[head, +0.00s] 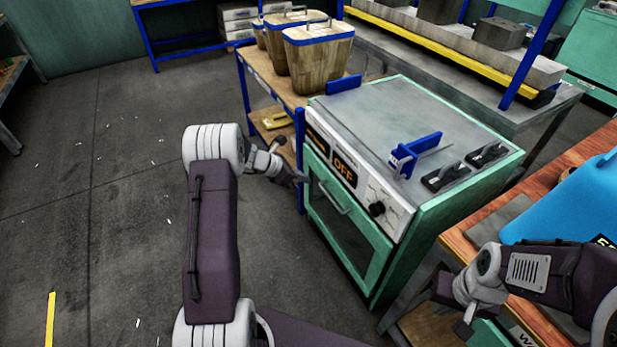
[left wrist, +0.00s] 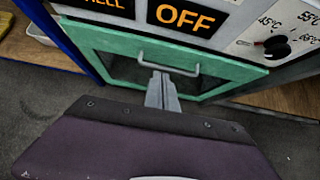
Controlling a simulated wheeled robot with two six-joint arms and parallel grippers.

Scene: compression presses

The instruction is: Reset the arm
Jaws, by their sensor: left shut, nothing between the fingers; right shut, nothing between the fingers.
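My left arm reaches up the middle of the head view. Its gripper (head: 300,179) is shut and empty, just left of the green machine (head: 400,262). In the left wrist view the shut fingers (left wrist: 162,88) point at the green door (left wrist: 112,50), just below its grey handle (left wrist: 168,69) in the picture; I cannot tell whether they touch. The machine's display (head: 343,172) reads OFF, and a black dial (head: 376,209) sits beside it. My right gripper (head: 464,331) is at the lower right, shut and empty, partly hidden by its wrist.
Wooden baskets (head: 318,60) stand on a blue-legged table behind the machine. A blue clamp-like part (head: 415,152) lies on the machine's top. A blue container (head: 565,212) stands on the wooden bench at right. The floor (head: 90,200) at left is open.

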